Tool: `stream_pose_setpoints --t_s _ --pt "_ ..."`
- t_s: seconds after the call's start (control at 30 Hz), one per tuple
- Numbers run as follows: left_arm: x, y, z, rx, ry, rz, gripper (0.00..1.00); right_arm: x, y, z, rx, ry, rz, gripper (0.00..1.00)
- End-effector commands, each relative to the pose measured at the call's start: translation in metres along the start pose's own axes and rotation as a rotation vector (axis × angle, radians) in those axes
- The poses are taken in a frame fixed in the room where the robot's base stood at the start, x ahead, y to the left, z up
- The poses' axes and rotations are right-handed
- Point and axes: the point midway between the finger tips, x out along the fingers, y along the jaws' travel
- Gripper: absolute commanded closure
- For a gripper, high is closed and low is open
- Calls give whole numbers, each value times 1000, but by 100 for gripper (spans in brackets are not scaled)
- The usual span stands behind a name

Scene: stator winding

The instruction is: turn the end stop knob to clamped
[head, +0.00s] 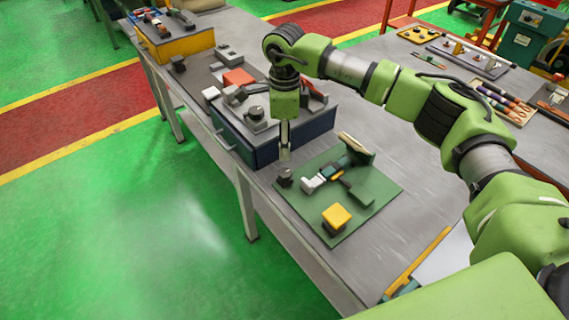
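My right gripper (284,150) comes in from the right and points down over the bench, at the near edge of the blue box. Its fingers look like one narrow grey shape, so I cannot tell whether they are open or shut. Just below it, a small black knob-like block (285,178) stands at the left corner of a green mat (305,218). My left gripper is out of view.
A yellow box (188,44) stands at the far left. Bare bench (400,235) lies right of the mat. The bench's left edge is close.

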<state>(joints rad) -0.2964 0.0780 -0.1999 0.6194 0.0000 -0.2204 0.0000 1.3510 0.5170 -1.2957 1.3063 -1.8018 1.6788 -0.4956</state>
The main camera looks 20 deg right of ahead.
Motion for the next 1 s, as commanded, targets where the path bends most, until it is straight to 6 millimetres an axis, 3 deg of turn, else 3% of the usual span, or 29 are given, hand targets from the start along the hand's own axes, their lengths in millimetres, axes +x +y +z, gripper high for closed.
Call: stream_pose_setpoints --t_s 0.1,0.2,0.27,0.5,0.63,0.97,1.0 --pt "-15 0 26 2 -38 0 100 24 2 -1 1 3 7 56" --pt "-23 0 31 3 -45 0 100 46 1 -1 2 2 6 56" --pt "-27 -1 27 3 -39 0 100 58 2 0 1 1 7 56" --pt "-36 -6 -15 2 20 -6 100 97 1 1 1 -1 4 56" --pt "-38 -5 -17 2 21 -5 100 107 1 1 -1 -3 3 56" --pt "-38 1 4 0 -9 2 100 111 1 1 -1 -3 2 56" --pt "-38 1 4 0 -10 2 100 111 1 1 -1 -3 2 67"
